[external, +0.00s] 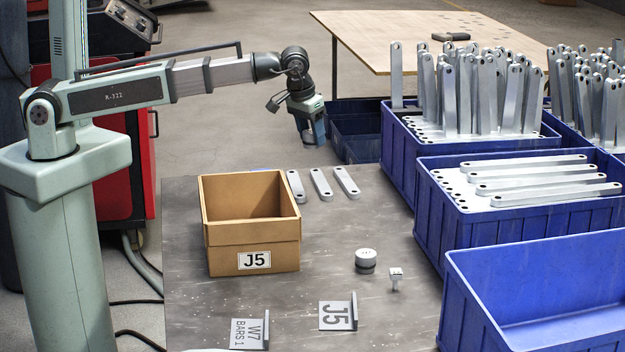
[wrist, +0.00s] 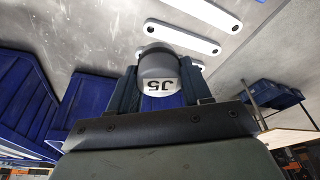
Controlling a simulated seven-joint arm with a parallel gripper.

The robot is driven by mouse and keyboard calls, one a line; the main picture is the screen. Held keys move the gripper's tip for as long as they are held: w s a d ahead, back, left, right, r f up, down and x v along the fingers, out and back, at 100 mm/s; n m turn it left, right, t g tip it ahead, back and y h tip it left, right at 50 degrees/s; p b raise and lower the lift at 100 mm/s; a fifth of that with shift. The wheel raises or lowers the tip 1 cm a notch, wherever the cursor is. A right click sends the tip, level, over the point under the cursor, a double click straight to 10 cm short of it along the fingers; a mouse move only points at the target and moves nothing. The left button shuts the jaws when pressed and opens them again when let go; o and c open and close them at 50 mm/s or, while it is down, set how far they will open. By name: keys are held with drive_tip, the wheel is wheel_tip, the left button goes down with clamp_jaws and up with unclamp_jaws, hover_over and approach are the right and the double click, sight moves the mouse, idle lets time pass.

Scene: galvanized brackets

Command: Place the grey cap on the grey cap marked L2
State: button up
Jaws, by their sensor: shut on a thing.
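My gripper (external: 312,138) hangs above the far side of the table, beyond the cardboard box and the bars. In the wrist view my gripper (wrist: 161,82) is shut on a grey cap (wrist: 157,62) marked J5, which appears upside down between the fingers. The held cap is hard to make out in the external view. Another round grey cap (external: 366,255) stands on the table, right of the box, with a darker lower part. Marks show on its pale top, too small to read. My gripper is well apart from it, higher and farther back.
A cardboard box (external: 222,261) labelled J5 stands left of the caps. Several flat metal bars (external: 321,184) lie behind it. A J5 sign (external: 335,316) is in front. Blue crates (external: 500,240) line the right.

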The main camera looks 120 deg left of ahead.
drive_tip(key=s+d+n+g, duration=0.2)
drive_tip(key=s+d+n, duration=0.3)
drive_tip(key=s+n, duration=0.4)
drive_tip(key=n+g+h, duration=0.1)
drive_tip(key=n, duration=0.4)
approach(273, 162)
drive_tip(key=shift+x, duration=2.75)
drive_tip(key=shift+f, duration=0.15)
drive_tip(key=o, duration=1.1)
drive_tip(key=v, duration=1.2)
drive_tip(key=shift+w+a, duration=0.3)
